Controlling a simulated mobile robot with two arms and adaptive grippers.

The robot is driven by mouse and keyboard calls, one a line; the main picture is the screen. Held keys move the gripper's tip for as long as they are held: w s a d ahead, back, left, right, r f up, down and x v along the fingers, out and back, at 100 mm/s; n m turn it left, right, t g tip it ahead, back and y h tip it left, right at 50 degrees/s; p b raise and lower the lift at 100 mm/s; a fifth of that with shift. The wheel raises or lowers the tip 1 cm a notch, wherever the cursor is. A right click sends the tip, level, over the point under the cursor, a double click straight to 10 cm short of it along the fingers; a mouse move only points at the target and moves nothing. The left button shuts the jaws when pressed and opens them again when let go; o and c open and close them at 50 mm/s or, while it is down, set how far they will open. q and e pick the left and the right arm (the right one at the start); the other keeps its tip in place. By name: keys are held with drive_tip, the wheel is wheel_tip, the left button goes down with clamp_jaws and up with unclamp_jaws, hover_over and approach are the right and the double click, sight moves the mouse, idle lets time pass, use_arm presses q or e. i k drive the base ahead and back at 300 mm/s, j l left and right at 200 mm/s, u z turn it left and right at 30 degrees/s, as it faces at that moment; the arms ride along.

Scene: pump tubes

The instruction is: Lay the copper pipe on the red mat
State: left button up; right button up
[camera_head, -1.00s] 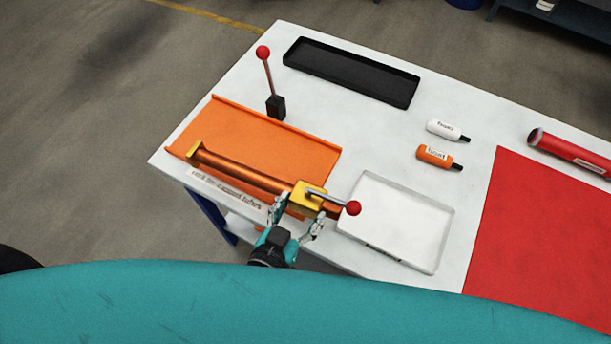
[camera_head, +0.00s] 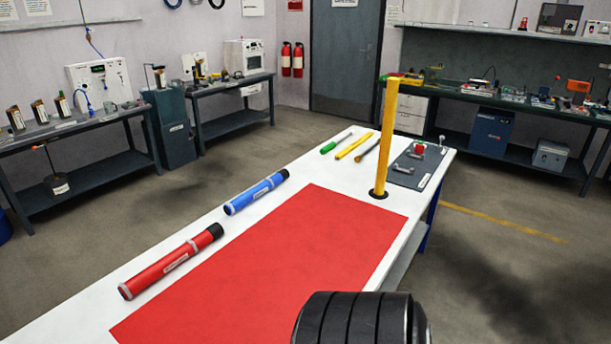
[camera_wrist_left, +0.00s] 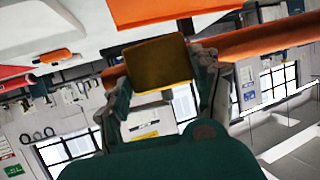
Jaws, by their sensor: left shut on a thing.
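The red mat (camera_head: 270,255) lies flat and bare on the white table in the head view. In the left wrist view, the fingers of my left gripper (camera_wrist_left: 160,85) stand on both sides of a dark yellow block (camera_wrist_left: 157,64) and are shut on it. An orange-brown pipe (camera_wrist_left: 265,40), the copper one by its colour, runs out from the block to the right, with a short piece at its left. The pipe and my left gripper are out of the head view. My right gripper is in no view.
A red tube (camera_head: 170,262) and a blue tube (camera_head: 256,192) lie on the table's far edge beside the mat. A yellow post (camera_head: 388,140) stands at the mat's far right corner. A grey tray (camera_head: 418,163) and several slim tools lie behind it.

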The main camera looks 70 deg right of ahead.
sight(316, 274)
drive_tip(key=k+l+z, duration=0.15)
drive_tip(key=l, duration=0.9)
drive_tip(key=k+l+z, duration=0.1)
drive_tip(key=k+l, duration=0.15)
drive_tip(key=l, duration=0.8)
drive_tip(key=k+l+z, duration=0.15)
drive_tip(key=l, duration=0.9)
drive_tip(key=l+z, duration=0.15)
drive_tip(key=l, duration=0.9)
